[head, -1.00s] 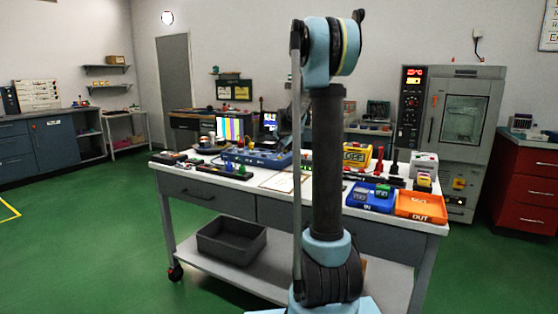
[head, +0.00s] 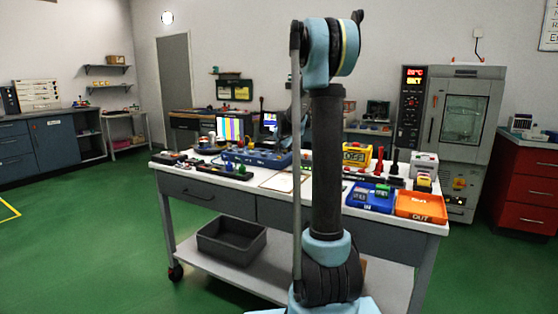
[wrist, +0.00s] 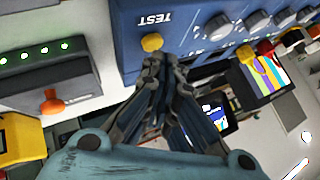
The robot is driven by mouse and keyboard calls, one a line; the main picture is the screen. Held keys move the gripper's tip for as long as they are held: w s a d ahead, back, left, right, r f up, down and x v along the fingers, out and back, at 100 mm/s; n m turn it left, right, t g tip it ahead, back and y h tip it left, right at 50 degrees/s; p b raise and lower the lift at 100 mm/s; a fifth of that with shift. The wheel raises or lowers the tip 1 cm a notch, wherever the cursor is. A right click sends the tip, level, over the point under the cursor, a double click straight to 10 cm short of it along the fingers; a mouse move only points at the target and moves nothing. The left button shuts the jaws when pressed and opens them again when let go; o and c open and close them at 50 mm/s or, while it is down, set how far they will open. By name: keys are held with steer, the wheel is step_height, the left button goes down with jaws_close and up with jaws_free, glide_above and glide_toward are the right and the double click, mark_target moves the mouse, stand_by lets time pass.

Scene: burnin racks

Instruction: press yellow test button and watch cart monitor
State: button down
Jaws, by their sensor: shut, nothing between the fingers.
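The yellow test button (wrist: 152,42) is on the face of a blue box (wrist: 185,18), beside the word TEST, in the wrist view. My gripper (wrist: 162,58) is shut and empty, with its fingertips right at the button; I cannot tell if they touch it. The blue box also shows on the bench in the head view (head: 257,158); my gripper is mostly hidden there behind my arm.
A grey unit with green lights (wrist: 45,75) and an orange knob lies close left of my gripper. The bench also holds a blue IN tray (head: 370,199) and an orange OUT tray (head: 421,207). An oven cabinet (head: 460,130) stands behind.

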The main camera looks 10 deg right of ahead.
steer(key=shift+f, duration=0.45)
stand_by(0.6)
steer(key=shift+r, duration=0.9)
steer(key=shift+r, duration=2.5)
steer(key=shift+s, duration=0.1)
